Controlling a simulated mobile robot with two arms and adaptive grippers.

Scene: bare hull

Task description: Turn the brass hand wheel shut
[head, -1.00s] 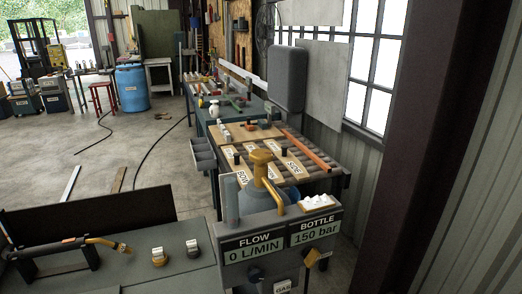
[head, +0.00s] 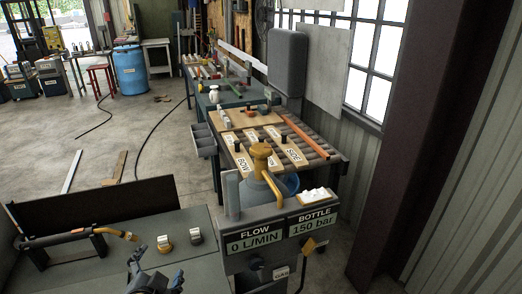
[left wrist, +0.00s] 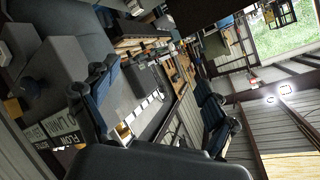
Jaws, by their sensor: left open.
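The brass hand wheel (head: 261,151) sits on top of a blue-grey bottle (head: 256,190), with a brass pipe curving down on its right. The bottle stands behind a grey panel reading FLOW 0 L/MIN (head: 253,242) and BOTTLE 150 bar (head: 312,224). My left gripper (head: 158,270) is low at the bottom edge of the head view, left of and nearer than the wheel, apart from it. In the left wrist view its two dark blue fingers (left wrist: 155,88) are spread with nothing between them. My right gripper is in neither view.
A grey bench (head: 95,277) with a torch (head: 104,232) and two knobs (head: 165,243) lies at the left front. Behind the bottle, a slatted table (head: 325,155) carries labelled boards. A dark column (head: 415,130) stands on the right. Open floor lies at the left.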

